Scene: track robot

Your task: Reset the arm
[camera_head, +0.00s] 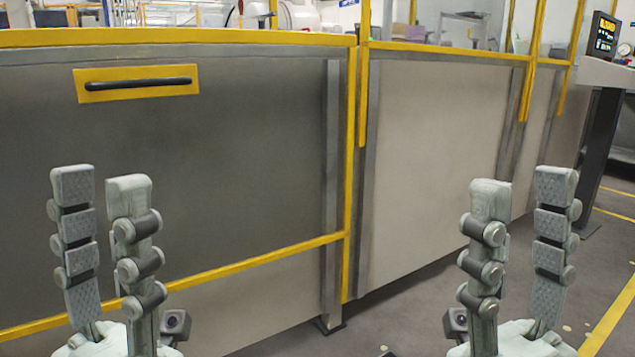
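My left gripper (103,190) is at the lower left of the head view. Its two jointed grey-green fingers point up, with a gap between them and nothing held. My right gripper (524,190) is at the lower right, also pointing up. Its two fingers stand apart with nothing between them. The lower parts of both arms are cut off by the bottom edge of the picture. Neither gripper is seen touching anything.
A grey panel wall (250,150) with yellow rails stands ahead. It carries a black handle (137,86) on a yellow plate. A control stand (601,110) with a screen is at the far right. Floor with a yellow line (612,315) shows at the lower right.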

